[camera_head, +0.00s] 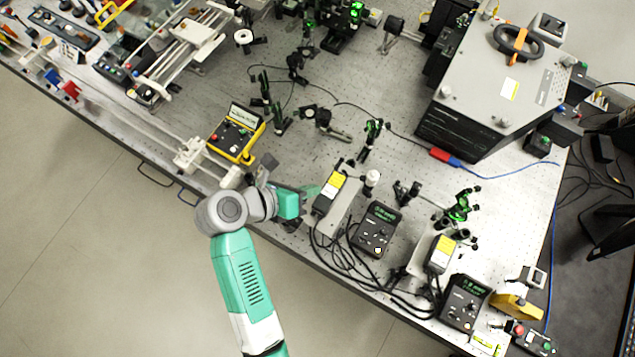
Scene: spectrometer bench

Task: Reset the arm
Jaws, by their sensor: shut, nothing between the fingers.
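My arm comes up from the bottom of the view over the front edge of the optical bench (395,150). It bends at a grey joint, and my gripper (293,204) is at its green end, over the front strip of the bench. The gripper is shut and holds nothing. Its fingers are small and mostly hidden from above. It is left of a yellow-labelled box (329,190) and below a yellow-framed controller (237,133).
Black controllers (375,228) (463,302) and loose cables lie right of my gripper along the front edge. Optic mounts (324,117) stand mid-bench. A large grey spectrometer (505,80) is at the upper right. The floor (95,240) at lower left is clear.

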